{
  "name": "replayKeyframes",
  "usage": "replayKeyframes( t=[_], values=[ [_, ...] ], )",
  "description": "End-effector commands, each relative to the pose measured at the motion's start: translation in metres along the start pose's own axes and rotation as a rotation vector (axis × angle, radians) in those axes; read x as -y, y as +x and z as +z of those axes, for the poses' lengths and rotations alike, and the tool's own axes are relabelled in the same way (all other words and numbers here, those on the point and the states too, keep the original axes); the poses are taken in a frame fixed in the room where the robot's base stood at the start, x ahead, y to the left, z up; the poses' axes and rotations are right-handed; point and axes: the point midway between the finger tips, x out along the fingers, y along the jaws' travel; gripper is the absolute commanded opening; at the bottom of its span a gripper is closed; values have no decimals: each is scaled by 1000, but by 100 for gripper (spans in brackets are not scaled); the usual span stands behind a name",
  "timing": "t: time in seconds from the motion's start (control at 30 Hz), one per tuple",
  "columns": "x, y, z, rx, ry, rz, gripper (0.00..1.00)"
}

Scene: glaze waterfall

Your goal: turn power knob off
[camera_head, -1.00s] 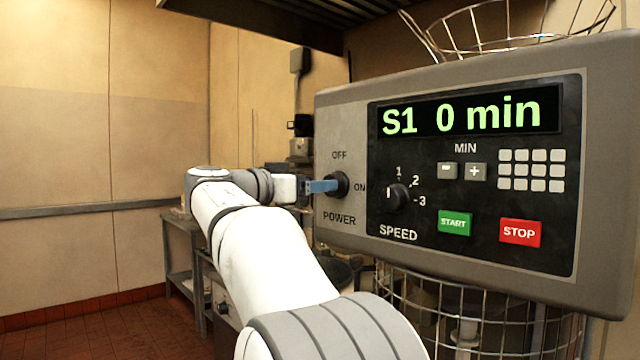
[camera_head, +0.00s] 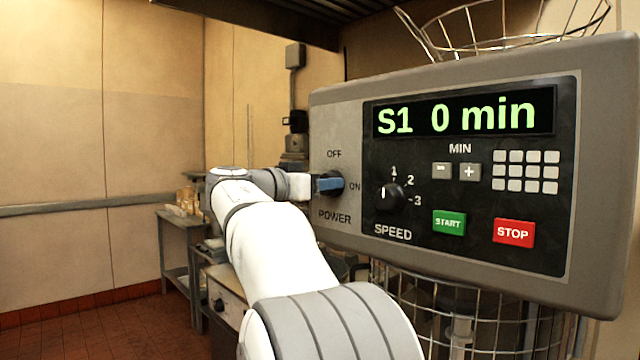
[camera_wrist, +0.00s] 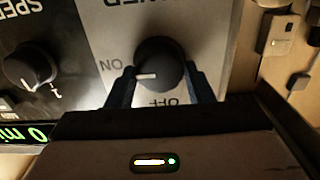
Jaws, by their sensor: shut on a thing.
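The black round power knob (camera_wrist: 160,58) is on the light grey strip of the control panel, between the words OFF and ON. Its white mark points toward ON in the wrist view. My gripper (camera_wrist: 161,74) has one blue finger on each side of the knob and is shut on it. In the head view my gripper (camera_head: 330,184) reaches the panel from the left, and its fingers hide much of the knob. The panel's display (camera_head: 463,112) is lit green and reads "S1 0 min".
The speed knob (camera_head: 391,197) sits close right of the power knob, with the green START button (camera_head: 449,223) and red STOP button (camera_head: 513,233) beyond. A wire cage (camera_head: 450,305) is under the panel. A side table (camera_head: 182,240) stands behind on the left.

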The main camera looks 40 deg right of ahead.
Motion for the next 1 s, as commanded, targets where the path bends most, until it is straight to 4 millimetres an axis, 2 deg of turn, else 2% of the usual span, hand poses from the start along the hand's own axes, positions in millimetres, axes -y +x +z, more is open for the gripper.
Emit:
replayKeyframes(
  t=[0.03,0.17,0.57,1.0],
  values=[
    [0,0,0,0,0,0,35],
    [0,0,0,0,0,0,24],
    [1,0,1,0,-82,0,24],
    [3,-1,2,1,-451,-1,24]
  ],
)
